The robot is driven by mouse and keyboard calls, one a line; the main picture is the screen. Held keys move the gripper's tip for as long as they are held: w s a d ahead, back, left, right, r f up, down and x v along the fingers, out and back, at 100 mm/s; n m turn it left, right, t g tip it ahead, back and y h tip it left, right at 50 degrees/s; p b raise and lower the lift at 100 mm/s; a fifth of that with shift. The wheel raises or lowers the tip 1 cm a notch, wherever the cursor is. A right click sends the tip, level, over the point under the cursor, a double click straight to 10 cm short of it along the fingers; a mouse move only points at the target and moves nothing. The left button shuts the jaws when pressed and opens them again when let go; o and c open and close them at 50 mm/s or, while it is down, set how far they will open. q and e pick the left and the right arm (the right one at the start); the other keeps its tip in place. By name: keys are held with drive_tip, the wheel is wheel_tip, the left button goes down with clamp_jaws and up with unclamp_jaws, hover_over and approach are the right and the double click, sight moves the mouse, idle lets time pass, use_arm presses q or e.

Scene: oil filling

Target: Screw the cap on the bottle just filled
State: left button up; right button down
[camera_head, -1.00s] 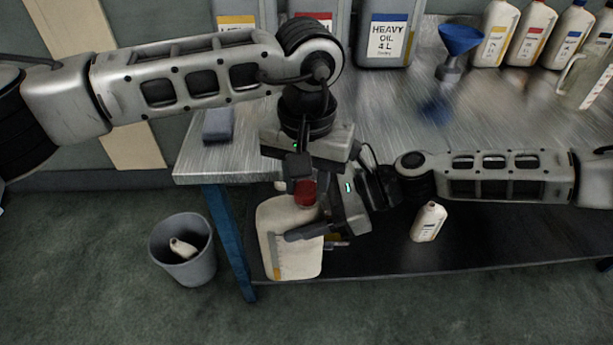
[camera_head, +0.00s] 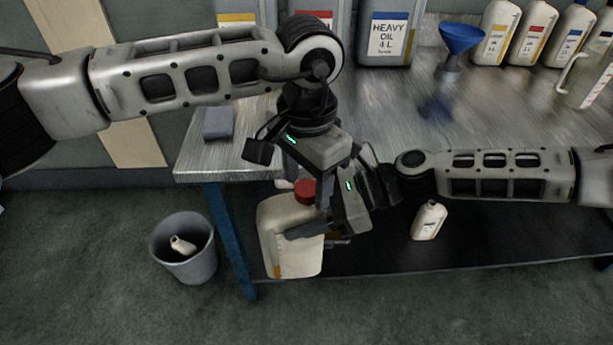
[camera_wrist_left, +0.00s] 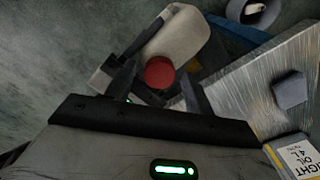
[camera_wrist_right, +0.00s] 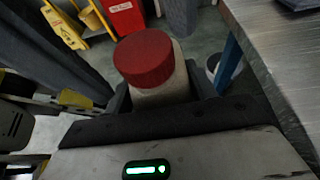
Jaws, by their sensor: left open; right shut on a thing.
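The bottle (camera_head: 291,247) is large and off-white with a red cap (camera_head: 305,192) seated on its neck. It is held upright in front of the table's near left edge. My right gripper (camera_head: 318,236) is shut on the bottle's body below the cap; the right wrist view shows the red cap (camera_wrist_right: 145,58) from close by. My left gripper (camera_head: 309,190) points down above the bottle. Its jaws are open on either side of the cap, which shows between the fingers in the left wrist view (camera_wrist_left: 159,72). I cannot tell whether the fingers touch the cap.
The metal table (camera_head: 420,120) holds a blue funnel (camera_head: 461,38), a grey sponge-like block (camera_head: 219,123) and several oil containers at the back. A small bottle (camera_head: 429,221) stands on the lower shelf. A grey bin (camera_head: 184,262) with a small bottle inside stands on the floor at left.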

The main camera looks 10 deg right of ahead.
use_arm(q)
drive_tip(key=shift+r, duration=2.25)
